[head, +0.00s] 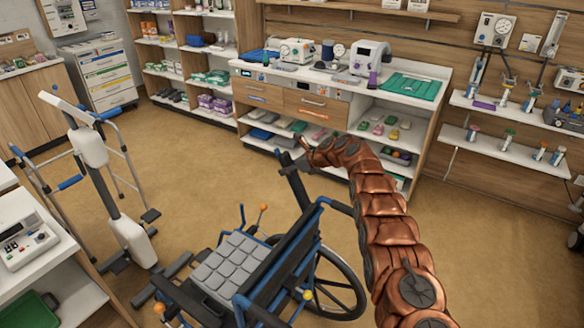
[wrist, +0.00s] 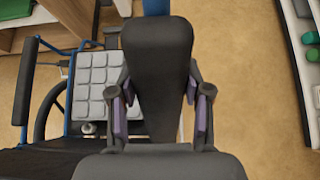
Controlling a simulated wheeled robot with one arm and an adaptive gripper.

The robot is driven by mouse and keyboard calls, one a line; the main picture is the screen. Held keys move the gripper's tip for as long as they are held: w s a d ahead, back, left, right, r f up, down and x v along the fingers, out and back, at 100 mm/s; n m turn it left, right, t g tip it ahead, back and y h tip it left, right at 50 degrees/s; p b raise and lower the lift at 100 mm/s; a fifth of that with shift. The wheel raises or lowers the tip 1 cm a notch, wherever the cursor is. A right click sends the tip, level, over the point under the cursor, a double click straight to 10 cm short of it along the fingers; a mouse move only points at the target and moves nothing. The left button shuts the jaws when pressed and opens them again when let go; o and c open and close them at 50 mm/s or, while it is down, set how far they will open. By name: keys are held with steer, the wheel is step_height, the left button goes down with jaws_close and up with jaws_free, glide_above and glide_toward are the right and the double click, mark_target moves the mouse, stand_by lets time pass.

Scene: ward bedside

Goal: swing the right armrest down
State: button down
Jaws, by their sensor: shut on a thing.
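The wheelchair (head: 285,262) has a grey cushioned seat (head: 240,258) and a blue frame. Its right armrest (head: 293,182), a long black pad, stands up steeply on the far side. The pad (wrist: 160,55) fills the middle of the wrist view. My gripper (head: 306,156) is at the upper part of this armrest. In the wrist view my gripper (wrist: 160,105) has one purple-padded finger on each side of the pad, shut on it. The armrest's hinge is hard to make out. The other armrest (wrist: 26,80) shows at the left of the wrist view.
A patient lift with a white-and-grey mast (head: 90,150) and a blue-gripped walker (head: 70,183) stand to the left. A counter (head: 345,85) with devices and a green mat stands behind. Open floor (head: 190,165) lies between chair and shelves.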

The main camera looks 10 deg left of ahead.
steer(key=shift+w+a+f, duration=0.15)
steer(key=shift+a+f, duration=0.05)
steer(key=shift+a, duration=0.2)
stand_by(0.4)
steer(key=shift+c, duration=2.4)
jaws_free()
steer(key=shift+d+r, duration=0.5)
steer(key=shift+r, duration=0.1)
steer(key=shift+v, duration=0.95)
steer(key=v, duration=0.8)
steer(key=shift+s+r, duration=0.15)
steer(key=shift+s, duration=0.1)
